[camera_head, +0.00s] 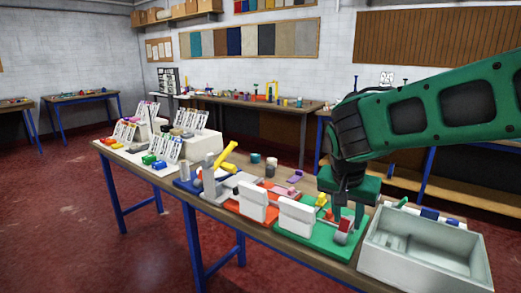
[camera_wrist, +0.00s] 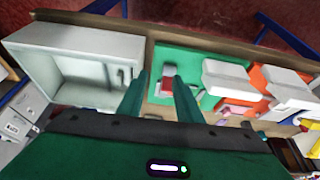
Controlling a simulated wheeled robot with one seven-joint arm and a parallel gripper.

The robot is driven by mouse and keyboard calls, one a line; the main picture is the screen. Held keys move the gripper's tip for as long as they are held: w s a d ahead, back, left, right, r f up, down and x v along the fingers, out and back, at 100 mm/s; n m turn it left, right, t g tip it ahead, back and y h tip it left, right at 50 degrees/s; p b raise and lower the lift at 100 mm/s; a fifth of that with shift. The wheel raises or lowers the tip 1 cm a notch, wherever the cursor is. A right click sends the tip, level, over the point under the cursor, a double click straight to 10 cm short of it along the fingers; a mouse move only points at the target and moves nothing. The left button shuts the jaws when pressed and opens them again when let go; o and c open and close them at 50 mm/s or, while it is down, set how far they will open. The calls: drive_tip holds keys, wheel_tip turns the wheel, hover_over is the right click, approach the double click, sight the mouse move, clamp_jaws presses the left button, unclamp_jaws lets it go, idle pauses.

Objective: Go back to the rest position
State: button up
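My gripper (camera_head: 348,216) points down over the green mat (camera_head: 318,247) at the near right of the workbench. Its two fingers stand apart in the wrist view (camera_wrist: 160,95), with nothing between them that I can see held. A small red and grey piece (camera_wrist: 168,82) lies on the green mat just beyond the fingertips. It also shows close to the fingers in the head view (camera_head: 342,232). I cannot tell from these views whether a finger touches it. My green arm reaches in from the right.
An open grey bin (camera_head: 375,268) stands right of the gripper. White blocks (camera_head: 252,201) stand on an orange mat and the green mat to its left. A yellow tool (camera_head: 227,154) and white racks with cards lie farther left. Other benches line the walls; red floor is clear.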

drive_tip(key=s+d+f+g, duration=0.1)
drive_tip(key=s+d, duration=0.4)
drive_tip(key=d, duration=0.2)
drive_tip(key=s+d+g, duration=0.1)
drive_tip(key=s+d, duration=0.3)
drive_tip(key=d, duration=0.3)
drive_tip(key=s+d+f+y, duration=0.1)
drive_tip(key=s+d+f, duration=0.1)
drive_tip(key=s, duration=0.6)
drive_tip(key=s+d+f+g+y, duration=0.1)
drive_tip(key=s+d+f, duration=0.1)
drive_tip(key=s, duration=0.7)
drive_tip(key=shift+s+d+n+g+y, duration=0.15)
drive_tip(key=shift+d+n+g+y, duration=0.2)
drive_tip(key=shift+d, duration=0.2)
drive_tip(key=shift+w+f, duration=0.25)
drive_tip(key=shift+w, duration=0.4)
